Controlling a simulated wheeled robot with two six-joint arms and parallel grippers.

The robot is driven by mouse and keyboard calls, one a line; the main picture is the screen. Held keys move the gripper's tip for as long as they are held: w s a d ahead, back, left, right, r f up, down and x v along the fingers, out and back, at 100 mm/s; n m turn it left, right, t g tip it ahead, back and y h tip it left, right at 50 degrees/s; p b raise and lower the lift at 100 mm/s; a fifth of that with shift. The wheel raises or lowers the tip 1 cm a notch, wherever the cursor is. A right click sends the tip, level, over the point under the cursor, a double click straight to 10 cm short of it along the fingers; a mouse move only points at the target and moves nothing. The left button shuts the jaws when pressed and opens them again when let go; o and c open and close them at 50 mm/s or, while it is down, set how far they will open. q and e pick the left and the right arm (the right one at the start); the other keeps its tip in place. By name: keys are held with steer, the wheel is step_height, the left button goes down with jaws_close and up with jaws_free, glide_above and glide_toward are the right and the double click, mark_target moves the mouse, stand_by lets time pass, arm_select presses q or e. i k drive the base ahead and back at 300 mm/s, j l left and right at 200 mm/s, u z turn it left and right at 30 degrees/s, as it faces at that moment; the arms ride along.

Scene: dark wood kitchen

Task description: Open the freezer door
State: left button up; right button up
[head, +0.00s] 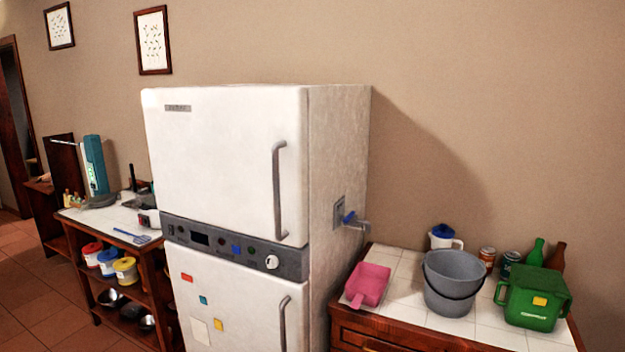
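A tall white fridge-freezer (340,130) stands against the wall in the middle of the head view. Its upper door (215,160) is shut and has a vertical grey handle (278,190) near its right edge. A dark control strip (235,250) with a dial and buttons separates it from the lower door (245,310). The lower door is also shut, carries several coloured magnets, and has a grey handle (284,325) at its right edge; its bottom is out of frame. I cannot tell which door is the freezer's. Neither of my grippers shows.
On the left, a shelved counter (110,222) holds jars and kitchenware. Tiled floor (30,285) is clear at the lower left.

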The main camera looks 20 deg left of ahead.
mark_target(232, 158)
steer(key=u, duration=1.3)
